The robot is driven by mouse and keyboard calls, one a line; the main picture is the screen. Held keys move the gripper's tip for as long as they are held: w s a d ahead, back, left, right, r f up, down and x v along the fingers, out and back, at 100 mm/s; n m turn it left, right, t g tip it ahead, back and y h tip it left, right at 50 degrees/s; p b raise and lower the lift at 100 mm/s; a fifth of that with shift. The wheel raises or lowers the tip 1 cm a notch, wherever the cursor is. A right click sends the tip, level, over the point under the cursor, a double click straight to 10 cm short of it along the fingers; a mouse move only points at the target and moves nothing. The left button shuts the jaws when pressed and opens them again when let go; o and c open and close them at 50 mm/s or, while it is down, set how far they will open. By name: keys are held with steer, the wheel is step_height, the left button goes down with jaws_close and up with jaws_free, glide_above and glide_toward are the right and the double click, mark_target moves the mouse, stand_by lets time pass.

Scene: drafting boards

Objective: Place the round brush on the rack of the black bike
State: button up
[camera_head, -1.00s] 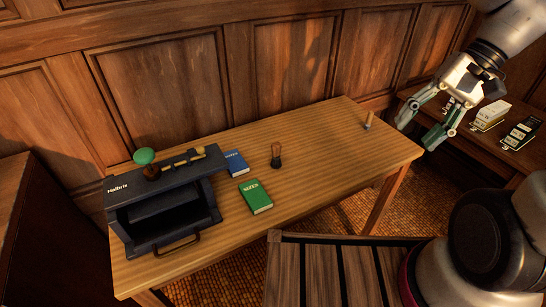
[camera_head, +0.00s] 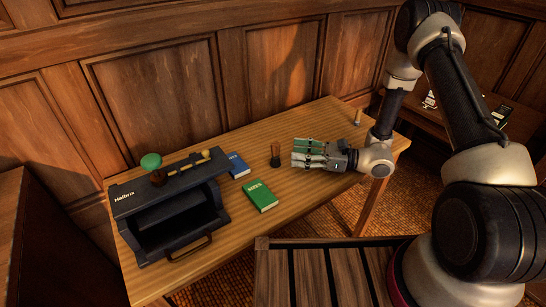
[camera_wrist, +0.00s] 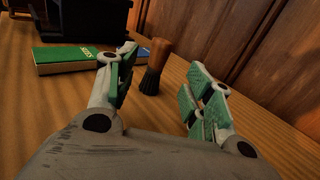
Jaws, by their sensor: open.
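The round brush (camera_head: 275,154) stands upright on the wooden table, with an orange-brown wooden handle on top and dark bristles below. In the wrist view the brush (camera_wrist: 155,66) appears just ahead, between the two finger sides. My gripper (camera_head: 296,154) is open and empty, low over the table, just right of the brush and pointing left at it. A gap to the brush shows in the head view. I see no black bike or bike rack in these frames.
A blue book (camera_head: 238,165) and green book (camera_head: 262,196) lie left of the brush. A small peg-like item (camera_head: 357,117) stands at the far right.

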mark_target(276, 151)
steer(key=a, duration=0.5)
steer(key=w+a, duration=0.1)
steer(key=a, duration=0.1)
steer(key=shift+w+a+f, duration=0.1)
steer(key=shift+a+f, duration=0.1)
steer(key=shift+a, duration=0.1)
jaws_close()
